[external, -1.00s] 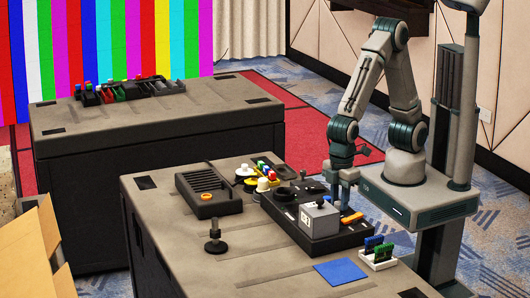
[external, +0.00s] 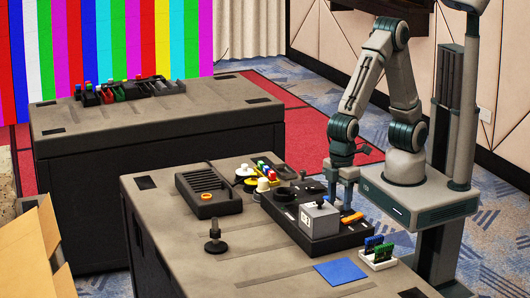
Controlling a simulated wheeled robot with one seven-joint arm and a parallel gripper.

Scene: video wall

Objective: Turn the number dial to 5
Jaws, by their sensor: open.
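A black control panel (external: 347,241) lies on the near table. It carries dark round parts (external: 284,194) at its back left and a grey box (external: 320,222) with a dark knob on top and a small white label on its left face. I cannot tell which part is the number dial, and no numbers are readable. My gripper (external: 347,200) points down over the right part of the panel, behind the grey box and beside an orange part (external: 351,218). Its fingers are apart, with nothing visible between them. Whether the fingertips touch anything is unclear.
A black slotted tray (external: 208,193), a black joystick-like knob (external: 215,238), coloured pieces (external: 265,172), a blue mat (external: 341,272) and a white holder (external: 378,258) share the table. The table's front left is clear. A second table (external: 150,118) stands behind.

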